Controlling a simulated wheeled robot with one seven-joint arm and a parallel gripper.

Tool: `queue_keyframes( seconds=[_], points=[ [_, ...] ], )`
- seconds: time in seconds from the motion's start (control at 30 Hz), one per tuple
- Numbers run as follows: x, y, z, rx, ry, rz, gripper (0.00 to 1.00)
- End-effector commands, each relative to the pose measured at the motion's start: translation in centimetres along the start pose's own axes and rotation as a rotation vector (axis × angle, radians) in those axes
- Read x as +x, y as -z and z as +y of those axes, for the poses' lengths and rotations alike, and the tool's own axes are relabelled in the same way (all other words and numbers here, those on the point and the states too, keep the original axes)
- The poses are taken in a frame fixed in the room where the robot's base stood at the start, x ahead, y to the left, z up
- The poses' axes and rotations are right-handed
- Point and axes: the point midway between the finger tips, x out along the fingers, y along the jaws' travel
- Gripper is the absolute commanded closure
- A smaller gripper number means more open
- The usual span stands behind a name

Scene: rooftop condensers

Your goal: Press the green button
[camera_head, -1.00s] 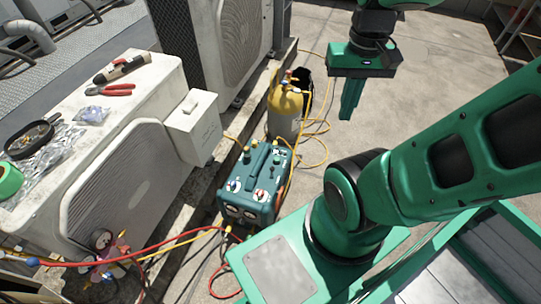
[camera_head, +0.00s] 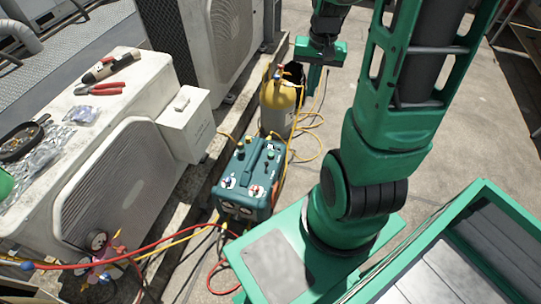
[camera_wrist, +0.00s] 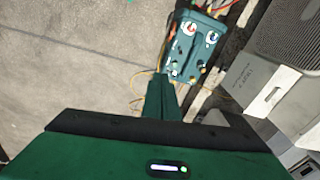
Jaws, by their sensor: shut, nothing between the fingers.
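A teal recovery machine (camera_head: 226,187) stands on the ground, with a handle, coloured knobs and fittings on its top. A small green round part (camera_head: 271,154) on its top looks like the green button, but it is too small to be sure. The machine also shows in the wrist view (camera_wrist: 188,42), upside down, beyond my fingers; I cannot pick out the button there. My gripper (camera_head: 312,92) is shut and empty, pointing down, above and beyond the machine, near the yellow cylinder.
A yellow-topped cylinder (camera_head: 278,98) stands just behind the machine. A white condenser (camera_head: 125,175) with tools on top is at left. Open concrete (camera_head: 345,100) lies to the right.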

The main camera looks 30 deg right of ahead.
Motion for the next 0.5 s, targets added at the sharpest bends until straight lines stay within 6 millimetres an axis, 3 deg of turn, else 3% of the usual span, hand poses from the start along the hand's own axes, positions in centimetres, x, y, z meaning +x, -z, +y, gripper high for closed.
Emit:
queue_keyframes(
  seconds=[0.2,0.5],
  points=[
    [6.8,4.4,-2.0,0.099,0.075,-0.008,1.00],
    [16.9,8.5,-5.0,0.284,0.229,-0.028,1.00]
  ],
)
